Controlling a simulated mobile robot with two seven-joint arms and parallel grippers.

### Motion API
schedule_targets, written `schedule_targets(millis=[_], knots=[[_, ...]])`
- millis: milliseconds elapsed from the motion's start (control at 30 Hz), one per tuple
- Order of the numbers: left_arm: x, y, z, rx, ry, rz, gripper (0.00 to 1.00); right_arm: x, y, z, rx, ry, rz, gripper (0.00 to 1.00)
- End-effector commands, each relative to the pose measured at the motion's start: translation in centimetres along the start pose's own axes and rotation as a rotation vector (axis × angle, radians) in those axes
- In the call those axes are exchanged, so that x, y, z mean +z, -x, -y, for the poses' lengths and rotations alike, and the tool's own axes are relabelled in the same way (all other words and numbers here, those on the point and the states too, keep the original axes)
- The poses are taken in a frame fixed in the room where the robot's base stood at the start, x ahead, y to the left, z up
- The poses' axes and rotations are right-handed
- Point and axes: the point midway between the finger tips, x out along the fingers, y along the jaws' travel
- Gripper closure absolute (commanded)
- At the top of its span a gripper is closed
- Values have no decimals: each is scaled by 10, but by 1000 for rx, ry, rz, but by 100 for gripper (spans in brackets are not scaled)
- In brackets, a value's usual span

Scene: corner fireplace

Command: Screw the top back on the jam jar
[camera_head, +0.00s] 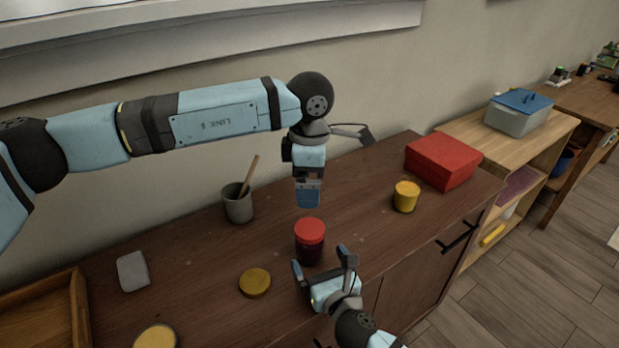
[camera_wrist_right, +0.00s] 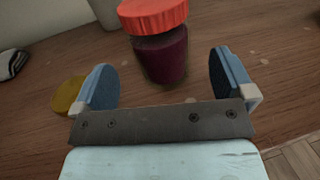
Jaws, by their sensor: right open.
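The jam jar (camera_head: 309,253), dark purple, stands upright on the brown cabinet top. Its red top (camera_head: 310,231) sits on its mouth; I cannot tell whether it is threaded on. In the right wrist view the jar (camera_wrist_right: 160,58) and red top (camera_wrist_right: 153,14) show ahead, between and beyond the fingers. My right gripper (camera_head: 323,268) is open and empty at the jar's near side; its fingers (camera_wrist_right: 160,85) point toward it. My left gripper (camera_head: 308,195) hangs pointing down just above and behind the red top, apparently apart from it. Its finger gap is hidden.
A yellow disc (camera_head: 255,282) lies left of the jar. A grey pot (camera_head: 238,204) with a wooden stick stands behind left. A yellow jar (camera_head: 406,197) and red box (camera_head: 443,163) stand right. A grey cloth-like item (camera_head: 133,271) and wooden tray (camera_head: 78,300) are left.

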Motion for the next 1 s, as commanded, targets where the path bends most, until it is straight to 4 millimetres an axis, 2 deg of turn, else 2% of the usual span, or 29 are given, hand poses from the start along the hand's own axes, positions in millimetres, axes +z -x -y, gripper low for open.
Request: schedule_targets(millis=[33, 200, 400, 1000], knots=[[0, 2, 0, 0, 0, 0, 0, -1, 14, 0, 1, 0, -2, 0], [0, 3, 0, 0, 0, 0, 0, -1, 49, 0, 1, 0, -2, 0], [0, 3, 0, 0, 0, 0, 0, -1, 73, 0, 0, 0, -1, 0], [0, 3, 0, 0, 0, 0, 0, 0, 78, 0, 0, 0, 0, 0]])
